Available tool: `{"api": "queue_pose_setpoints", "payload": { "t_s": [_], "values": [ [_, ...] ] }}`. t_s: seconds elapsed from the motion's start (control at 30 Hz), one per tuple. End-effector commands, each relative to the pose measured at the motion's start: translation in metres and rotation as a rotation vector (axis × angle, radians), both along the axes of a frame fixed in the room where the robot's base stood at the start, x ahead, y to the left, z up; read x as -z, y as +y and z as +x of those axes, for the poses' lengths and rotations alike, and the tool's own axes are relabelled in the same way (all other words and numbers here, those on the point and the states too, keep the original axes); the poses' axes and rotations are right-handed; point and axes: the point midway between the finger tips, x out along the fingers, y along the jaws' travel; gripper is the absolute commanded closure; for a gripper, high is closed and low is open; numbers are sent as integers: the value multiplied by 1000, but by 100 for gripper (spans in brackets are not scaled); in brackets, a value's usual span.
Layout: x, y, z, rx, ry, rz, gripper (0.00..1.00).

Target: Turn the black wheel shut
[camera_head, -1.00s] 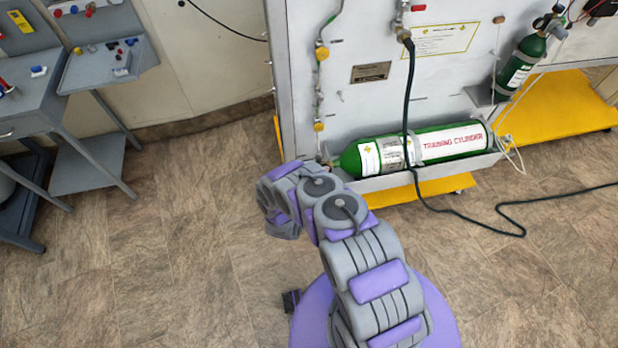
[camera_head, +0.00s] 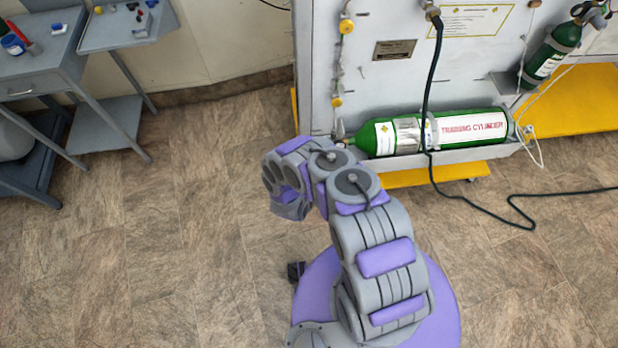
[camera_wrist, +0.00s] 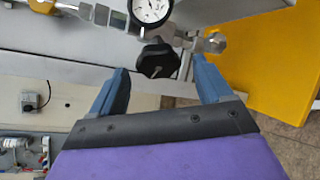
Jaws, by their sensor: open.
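The black wheel (camera_wrist: 157,61) shows in the wrist view as a dark, lobed knob below a round pressure gauge (camera_wrist: 152,8). My gripper (camera_wrist: 158,66) is open, with one blue finger to each side of the wheel in the picture. I cannot tell how far the wheel is beyond the fingertips, and no contact is visible. In the head view the wheel does not show clearly; my bent arm reaches toward the left end of the green training cylinder (camera_head: 378,138).
The cylinder lies on a low shelf of a white panel (camera_head: 375,85) with yellow feet. A dark hose (camera_head: 430,80) hangs in front and runs across the floor to the right. A grey bench (camera_head: 40,70) stands at the left. Floor (camera_head: 180,240) left of my arm is clear.

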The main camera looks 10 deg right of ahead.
Motion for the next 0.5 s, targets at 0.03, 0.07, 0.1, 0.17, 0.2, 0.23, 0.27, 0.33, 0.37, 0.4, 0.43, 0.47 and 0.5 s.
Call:
{"api": "queue_pose_setpoints", "payload": {
  "t_s": [0.03, 0.07, 0.1, 0.17, 0.2, 0.23, 0.27, 0.33, 0.37, 0.4, 0.43, 0.47, 0.5],
  "values": [
    [-3, 8, -10, -6, 3, 0, 21],
    [-4, 11, -15, -6, 2, 0, 21],
    [-7, 15, -23, -6, 0, -1, 21],
    [-9, 23, -34, -7, 0, 1, 21],
    [-11, 27, -42, -7, 0, 1, 21],
    [-12, 30, -48, -8, 0, 0, 21],
    [-13, 34, -53, -8, 1, 0, 21],
    [-16, 41, -67, -9, 2, 0, 21],
    [-17, 44, -72, -8, 2, -1, 21],
    [-19, 48, -79, -7, 2, 1, 21],
    [-20, 51, -84, -7, 2, 1, 21],
    [-21, 53, -89, -7, 2, 1, 21],
    [-23, 56, -95, -7, 1, -1, 21]
  ]
}}
